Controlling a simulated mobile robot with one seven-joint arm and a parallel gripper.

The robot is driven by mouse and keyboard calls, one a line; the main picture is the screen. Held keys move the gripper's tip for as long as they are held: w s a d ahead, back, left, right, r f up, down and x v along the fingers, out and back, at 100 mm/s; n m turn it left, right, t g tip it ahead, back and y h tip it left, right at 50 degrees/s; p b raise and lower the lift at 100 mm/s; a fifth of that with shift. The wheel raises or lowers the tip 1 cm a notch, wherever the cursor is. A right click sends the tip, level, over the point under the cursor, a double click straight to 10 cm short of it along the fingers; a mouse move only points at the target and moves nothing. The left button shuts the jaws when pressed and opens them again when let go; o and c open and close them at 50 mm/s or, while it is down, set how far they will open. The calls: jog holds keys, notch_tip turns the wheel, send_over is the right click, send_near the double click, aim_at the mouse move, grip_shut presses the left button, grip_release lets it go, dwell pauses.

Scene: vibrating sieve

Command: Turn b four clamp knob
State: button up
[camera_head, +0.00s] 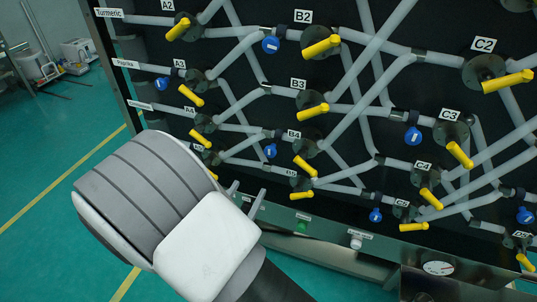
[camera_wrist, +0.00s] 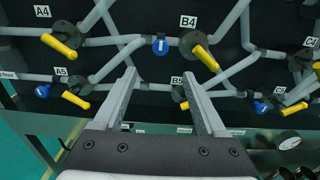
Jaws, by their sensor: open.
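The B4 label (camera_head: 294,134) is on the dark pipe panel. Beside it is a round dark valve body with a yellow handle (camera_head: 305,166) slanting down to the right. A blue knob (camera_head: 270,151) sits on the pipe just left of that valve. In the wrist view the B4 yellow handle (camera_wrist: 206,57) is upper right of the fingers and the blue knob (camera_wrist: 160,46) is above the gap between them. My gripper (camera_head: 245,195) is open and empty, also in the wrist view (camera_wrist: 159,80). Its fingertips appear below the blue knob; contact is not visible.
The B5 yellow handle (camera_head: 302,192) is close to the right of my fingers. The A5 handle (camera_wrist: 76,100) is to their left in the wrist view. A metal ledge with a green button (camera_head: 302,227) and a gauge (camera_head: 438,268) runs below. Floor at left is open.

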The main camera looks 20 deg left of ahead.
aim_at(269, 154)
jog(key=w, duration=0.9)
jog(key=w+d, duration=0.1)
jog(key=w, duration=0.4)
jog(key=shift+w+d, duration=0.1)
jog(key=shift+w, duration=0.2)
grip_shut()
